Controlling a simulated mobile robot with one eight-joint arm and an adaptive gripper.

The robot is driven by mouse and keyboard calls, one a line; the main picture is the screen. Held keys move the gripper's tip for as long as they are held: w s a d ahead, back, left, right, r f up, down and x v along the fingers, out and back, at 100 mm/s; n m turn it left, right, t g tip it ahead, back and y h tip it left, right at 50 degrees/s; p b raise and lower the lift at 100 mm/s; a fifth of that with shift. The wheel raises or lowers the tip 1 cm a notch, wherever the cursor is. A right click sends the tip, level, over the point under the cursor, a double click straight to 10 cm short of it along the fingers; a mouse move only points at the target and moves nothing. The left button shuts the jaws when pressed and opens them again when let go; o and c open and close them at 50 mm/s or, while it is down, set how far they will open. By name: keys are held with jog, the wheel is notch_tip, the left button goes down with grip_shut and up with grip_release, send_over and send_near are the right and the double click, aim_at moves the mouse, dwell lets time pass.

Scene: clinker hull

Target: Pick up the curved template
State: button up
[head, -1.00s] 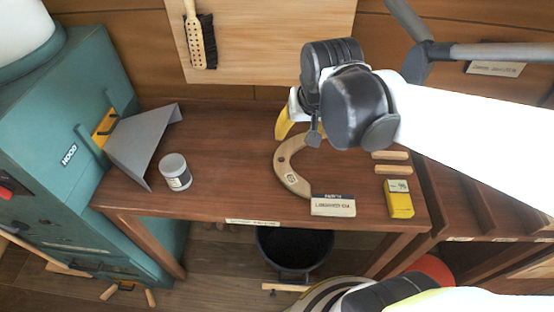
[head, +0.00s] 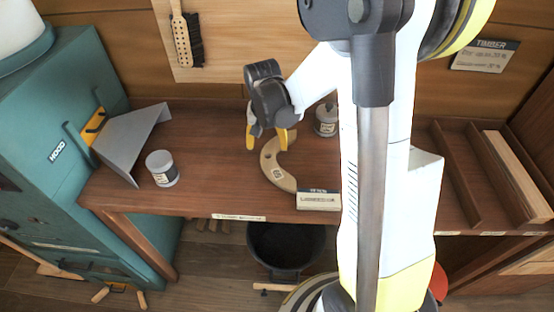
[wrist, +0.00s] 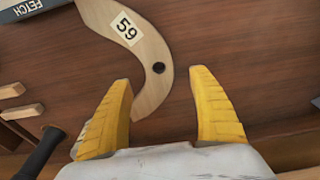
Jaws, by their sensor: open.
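The curved template (head: 279,178) is a flat, pale wooden arc on the brown bench top. In the wrist view the template (wrist: 152,40) shows a "59" label and a dark hole. My gripper (head: 266,141) is above the template's far end, with its yellow fingers apart and nothing gripped. In the wrist view, my open gripper (wrist: 162,88) has the template's end between its fingers in the picture, close to the left finger. Whether they touch or how high the fingers are, I cannot tell. The gripper hides part of the template's far end in the head view.
A small sign (head: 318,199) stands at the template's near end. A lidded jar (head: 162,168) and grey sloped hood (head: 133,143) are at left; another jar (head: 326,121) stands behind. My arm covers the bench's right part. A black bucket (head: 285,250) is below.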

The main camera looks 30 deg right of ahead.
aim_at(268, 155)
notch_tip(268, 155, down, 6)
jog(key=b, duration=0.2)
jog(key=shift+w+d+b, duration=0.1)
jog(key=shift+d+b, duration=0.05)
jog(key=shift+b, duration=0.25)
jog(key=shift+r, duration=0.15)
jog(key=c, duration=1.4)
